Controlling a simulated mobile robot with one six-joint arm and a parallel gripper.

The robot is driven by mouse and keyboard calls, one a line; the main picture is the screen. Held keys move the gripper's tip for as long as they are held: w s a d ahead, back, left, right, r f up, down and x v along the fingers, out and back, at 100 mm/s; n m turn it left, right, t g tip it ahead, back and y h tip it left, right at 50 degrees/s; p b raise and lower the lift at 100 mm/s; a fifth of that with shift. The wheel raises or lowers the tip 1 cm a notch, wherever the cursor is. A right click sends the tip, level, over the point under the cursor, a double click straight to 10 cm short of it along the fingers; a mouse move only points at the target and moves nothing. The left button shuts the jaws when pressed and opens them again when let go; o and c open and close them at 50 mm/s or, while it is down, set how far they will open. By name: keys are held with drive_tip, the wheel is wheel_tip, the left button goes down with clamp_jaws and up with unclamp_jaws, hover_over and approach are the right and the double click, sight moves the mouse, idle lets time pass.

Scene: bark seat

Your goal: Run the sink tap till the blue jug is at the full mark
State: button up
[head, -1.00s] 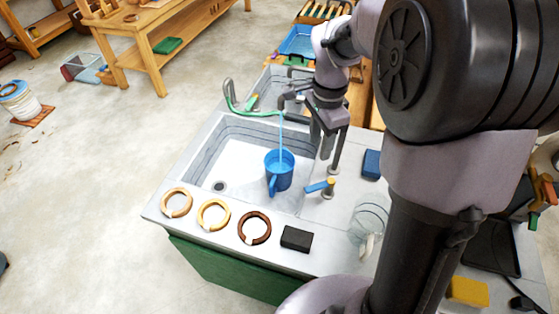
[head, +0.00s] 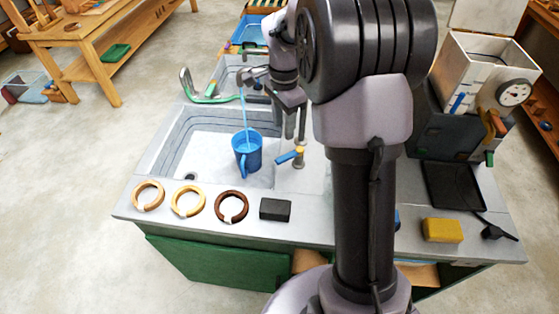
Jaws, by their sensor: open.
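The blue jug (head: 247,158) stands upright in the near sink basin (head: 205,160), its handle towards me. A thin blue stream of water (head: 245,115) falls from the tap spout (head: 252,76) into it. Water shows inside the jug, but I cannot make out the full mark or the exact level.
Three rings, pale (head: 148,196), yellowish (head: 187,202) and dark brown (head: 232,207), lie along the front counter edge beside a black block (head: 275,209). A yellow sponge (head: 442,230) and a white box with a dial (head: 487,72) are at right. My arm hides the middle counter.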

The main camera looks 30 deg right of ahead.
sight(283, 158)
drive_tip(key=f+b, duration=0.1)
drive_tip(key=f, duration=0.4)
drive_tip(key=f+b, duration=0.2)
drive_tip(key=f, duration=0.4)
drive_tip(key=shift+s+a+f+b, duration=0.15)
drive_tip(key=shift+a+f+b, duration=0.05)
drive_tip(key=shift+b, duration=0.1)
clamp_jaws()
idle(0.6)
